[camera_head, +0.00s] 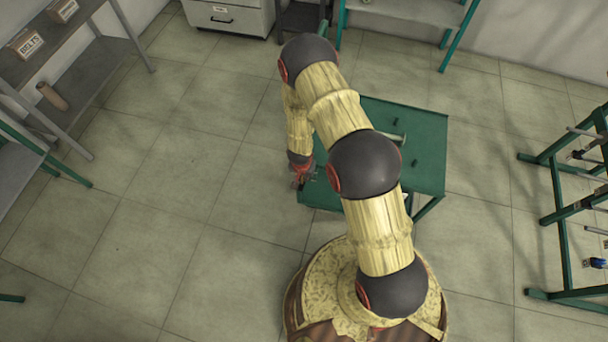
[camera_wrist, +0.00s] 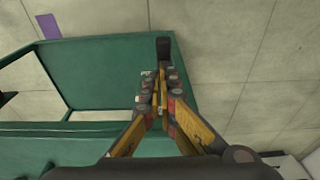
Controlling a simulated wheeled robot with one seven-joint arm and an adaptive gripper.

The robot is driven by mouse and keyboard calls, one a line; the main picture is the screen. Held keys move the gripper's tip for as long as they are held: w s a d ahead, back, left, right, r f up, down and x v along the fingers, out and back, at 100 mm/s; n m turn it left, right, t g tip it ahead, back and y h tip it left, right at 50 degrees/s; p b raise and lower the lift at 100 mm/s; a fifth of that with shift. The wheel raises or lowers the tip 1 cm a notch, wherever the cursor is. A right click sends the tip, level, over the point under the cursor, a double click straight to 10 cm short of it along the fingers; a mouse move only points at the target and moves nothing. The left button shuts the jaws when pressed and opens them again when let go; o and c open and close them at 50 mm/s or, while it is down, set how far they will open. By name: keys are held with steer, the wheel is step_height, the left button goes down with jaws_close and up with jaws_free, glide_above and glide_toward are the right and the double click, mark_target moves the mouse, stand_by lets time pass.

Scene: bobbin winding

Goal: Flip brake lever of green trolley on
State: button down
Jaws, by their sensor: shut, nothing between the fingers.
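The green trolley (camera_head: 427,165) stands in the middle of the head view, partly hidden behind my arm. Its green frame (camera_wrist: 95,46) also shows in the wrist view, with floor visible through the opening. A short black piece (camera_wrist: 163,47) sits at the frame's corner, just beyond my fingertips. It may be the brake lever, but I cannot tell which way it is set. My gripper (camera_wrist: 160,78) is shut and empty, its fingertips close to the black piece; contact is unclear. In the head view my gripper (camera_head: 301,180) is at the trolley's left edge.
A green rack (camera_head: 562,215) with tools stands at the right. A shelf with a belts box (camera_head: 30,43) is at the upper left. A grey drawer cabinet (camera_head: 228,17) stands at the back. The tiled floor left of the trolley is clear.

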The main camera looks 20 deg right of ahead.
mark_target(302, 187)
steer(key=shift+s+a+f, duration=0.1)
steer(key=shift+s+f, duration=0.05)
steer(key=shift+f, duration=0.55)
steer(key=shift+f+b, duration=0.15)
steer(key=shift+b, duration=0.4)
steer(key=shift+s+a+f+t+h+b, duration=0.2)
steer(key=shift+s+f+t+h+b, duration=0.25)
steer(key=shift+b, duration=0.65)
steer(key=shift+s+a+f+t+b, duration=0.15)
steer(key=shift+t+b, duration=0.3)
steer(key=shift+b, duration=0.45)
steer(key=shift+s+a+f+t+h+b, duration=0.15)
steer(key=shift+f+t+h+b, duration=0.2)
steer(key=shift+h+b, duration=0.1)
steer(key=shift+s+a+f+t+h+b, duration=0.15)
steer(key=shift+f+t+h+b, duration=0.15)
steer(key=shift+t+b, duration=0.1)
steer(key=shift+s+a+f, duration=0.1)
steer(key=shift+s+f, duration=0.05)
steer(key=shift+f, duration=0.55)
